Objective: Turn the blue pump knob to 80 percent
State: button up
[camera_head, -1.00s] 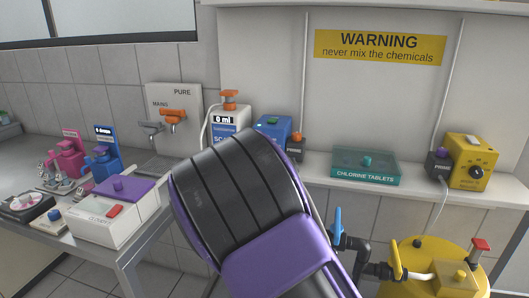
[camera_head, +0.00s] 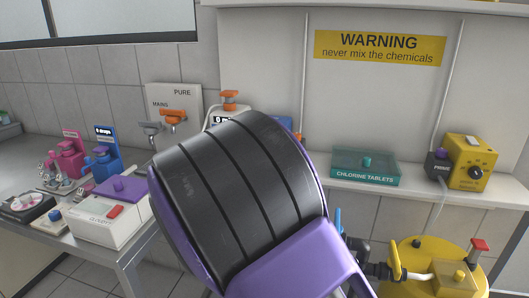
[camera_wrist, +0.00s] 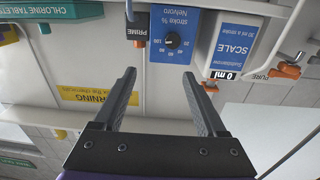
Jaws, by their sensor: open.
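The blue pump (camera_wrist: 177,38) appears upside down in the wrist view, with "stroke %" lettering on its face. Its black round knob (camera_wrist: 172,40) has a dial scale around it, too small to read the setting surely. My gripper (camera_wrist: 159,75) is open and empty. Its two black fingers point toward the pump, with the knob between their lines and apart from them. In the head view my arm hides nearly all of the pump; only a blue sliver (camera_head: 285,122) shows, and my gripper is hidden.
A dark PRIME box (camera_wrist: 136,30) with an orange button sits beside the pump. A SCALE container (camera_wrist: 232,46) stands on the other side. The teal chlorine tablets box (camera_head: 365,168) and yellow pump (camera_head: 470,162) are farther right on the shelf (camera_head: 420,186).

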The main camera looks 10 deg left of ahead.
jog(key=shift+s, duration=1.9)
jog(key=shift+a, duration=0.1)
jog(key=s+a+p, duration=0.1)
jog(key=s, duration=1.6)
jog(key=shift+s+f, duration=0.15)
jog(key=shift+s, duration=0.05)
jog(key=shift+w, duration=0.1)
